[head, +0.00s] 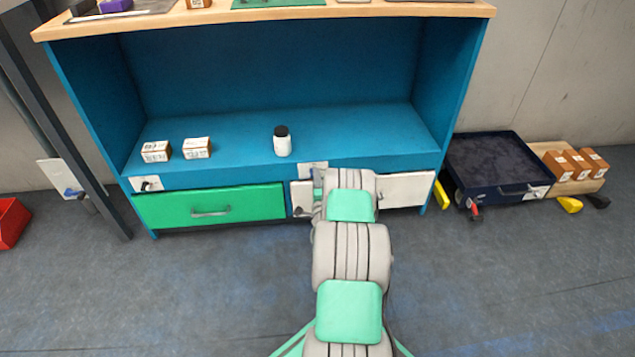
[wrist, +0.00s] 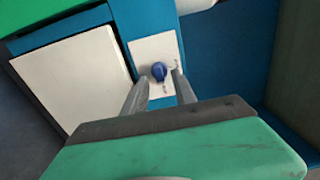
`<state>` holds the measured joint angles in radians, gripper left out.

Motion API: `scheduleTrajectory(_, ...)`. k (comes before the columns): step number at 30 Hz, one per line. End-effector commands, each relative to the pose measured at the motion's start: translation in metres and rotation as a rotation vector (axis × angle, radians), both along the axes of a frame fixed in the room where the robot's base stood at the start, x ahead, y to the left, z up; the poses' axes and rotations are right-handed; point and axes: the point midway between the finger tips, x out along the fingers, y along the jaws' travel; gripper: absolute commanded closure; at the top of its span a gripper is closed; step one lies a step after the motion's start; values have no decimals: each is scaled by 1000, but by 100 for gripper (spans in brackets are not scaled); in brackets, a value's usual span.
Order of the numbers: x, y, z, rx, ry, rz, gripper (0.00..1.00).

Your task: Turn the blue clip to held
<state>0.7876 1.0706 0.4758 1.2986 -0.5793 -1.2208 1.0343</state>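The blue clip (wrist: 159,71) is a small rounded knob on a white plate (wrist: 145,50) fixed to a blue cabinet strip. It shows in the wrist view just beyond the fingertips, in line with the gap between them. Small marks show on the plate beside it, too small to read. My gripper (wrist: 160,78) is open, with a finger to either side of the clip; I cannot tell whether either touches it. In the head view my arm reaches to the cabinet's lower front, where part of a white plate (head: 313,169) shows; the clip and fingertips are hidden there.
The blue cabinet (head: 290,82) has a green drawer (head: 245,203) and white fronts (head: 407,189) below. Two small boxes (head: 197,148) and a white bottle (head: 282,145) stand on its shelf. A dark tray (head: 484,180) lies at right. The foreground floor is mostly clear.

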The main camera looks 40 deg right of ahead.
Motion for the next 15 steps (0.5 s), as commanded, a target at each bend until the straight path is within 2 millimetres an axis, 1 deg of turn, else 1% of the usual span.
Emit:
scheduleTrajectory(4,-14,8,0,3,1,-2,67)
scheduleTrajectory(10,-45,28,0,4,0,-4,67)
scheduleTrajectory(15,-60,40,1,3,-2,-3,67)
